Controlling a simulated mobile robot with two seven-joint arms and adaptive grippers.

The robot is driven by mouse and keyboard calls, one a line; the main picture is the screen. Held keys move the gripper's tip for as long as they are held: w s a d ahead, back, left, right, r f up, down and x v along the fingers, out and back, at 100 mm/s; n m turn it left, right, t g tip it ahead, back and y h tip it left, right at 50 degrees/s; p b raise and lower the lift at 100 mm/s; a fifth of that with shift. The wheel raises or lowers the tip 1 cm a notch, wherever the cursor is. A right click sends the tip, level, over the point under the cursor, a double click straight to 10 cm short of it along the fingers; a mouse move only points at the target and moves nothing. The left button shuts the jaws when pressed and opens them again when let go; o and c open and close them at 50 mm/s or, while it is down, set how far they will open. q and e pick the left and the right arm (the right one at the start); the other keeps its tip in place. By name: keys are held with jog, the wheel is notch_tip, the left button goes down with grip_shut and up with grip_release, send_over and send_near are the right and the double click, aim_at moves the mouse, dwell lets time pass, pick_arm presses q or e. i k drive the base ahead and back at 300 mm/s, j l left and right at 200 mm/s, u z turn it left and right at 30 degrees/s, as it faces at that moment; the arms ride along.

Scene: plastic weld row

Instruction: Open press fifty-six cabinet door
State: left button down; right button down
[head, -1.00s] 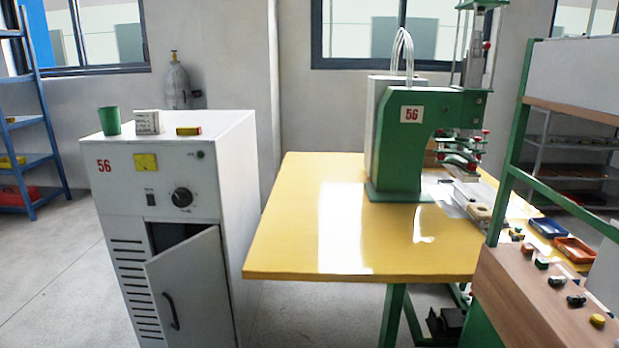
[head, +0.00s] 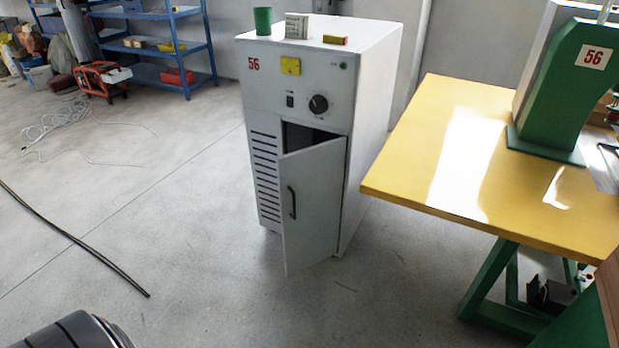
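The grey-white cabinet (head: 372,110) numbered 56 stands on the floor in the middle of the head view. Its door (head: 318,205) is ajar: a dark gap (head: 300,136) shows along the top, and the door's left edge stands out from the front. A dark vertical handle (head: 292,202) is near the door's left edge. The hinge side appears to be at the right. The inside is mostly hidden behind the door. Neither gripper is in view.
A yellow table (head: 430,150) with the green press (head: 570,85) stands right of the cabinet. A green cup (head: 263,21), a small box (head: 297,25) and a yellow-red box (head: 335,40) are on top. A black cable (head: 75,240) lies on the open floor at left.

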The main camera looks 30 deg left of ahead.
aim_at(311, 180)
jog(key=i+j+z, duration=0.15)
jog(key=j+z, duration=0.3)
jog(key=j, duration=0.25)
jog(key=j+z, duration=0.5)
jog(key=j, duration=0.25)
jog(key=j+z, duration=0.45)
jog(key=j, duration=0.3)
